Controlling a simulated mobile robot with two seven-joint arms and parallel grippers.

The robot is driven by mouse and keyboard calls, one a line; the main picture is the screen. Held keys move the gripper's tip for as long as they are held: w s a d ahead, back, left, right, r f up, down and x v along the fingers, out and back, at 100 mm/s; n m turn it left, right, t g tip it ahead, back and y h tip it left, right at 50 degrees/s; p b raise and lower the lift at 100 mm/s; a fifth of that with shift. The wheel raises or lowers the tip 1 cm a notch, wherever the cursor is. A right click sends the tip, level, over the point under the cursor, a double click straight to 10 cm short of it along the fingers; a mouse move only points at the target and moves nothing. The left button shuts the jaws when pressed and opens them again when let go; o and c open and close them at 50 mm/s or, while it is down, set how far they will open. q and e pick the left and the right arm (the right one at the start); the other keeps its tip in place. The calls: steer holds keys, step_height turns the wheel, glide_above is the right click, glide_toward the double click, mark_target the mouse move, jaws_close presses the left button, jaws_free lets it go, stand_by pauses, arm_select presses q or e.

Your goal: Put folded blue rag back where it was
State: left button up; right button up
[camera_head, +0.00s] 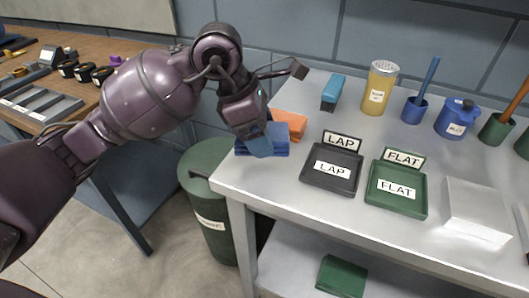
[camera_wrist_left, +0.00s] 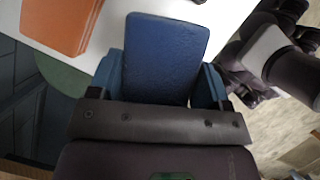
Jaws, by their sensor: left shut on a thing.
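The folded blue rag (camera_head: 277,137) is at the left edge of the grey table, just in front of the folded orange rag (camera_head: 289,124). My left gripper (camera_head: 258,146) comes down over it from the left and hides part of it. In the left wrist view the blue rag (camera_wrist_left: 166,52) sits between the two blue fingers of the left gripper (camera_wrist_left: 162,90), which is shut on it. The orange rag (camera_wrist_left: 62,22) lies beside it there. I cannot tell whether the blue rag touches the tabletop.
A black LAP tray (camera_head: 318,184) and a green FLAT tray (camera_head: 397,209) stand right of the rag. A teal block (camera_head: 332,92) and a yellow canister (camera_head: 379,87) stand behind. A green bin (camera_head: 207,165) is below the table's left edge.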

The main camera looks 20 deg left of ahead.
mark_target(262, 164)
arm_select(q)
steer(key=shift+f, duration=0.5)
step_height(262, 164, down, 4)
steer(key=shift+f+b, duration=0.1)
steer(key=shift+b, duration=0.5)
steer(key=shift+f, duration=0.1)
steer(key=o, duration=0.8)
steer(key=shift+o, duration=0.2)
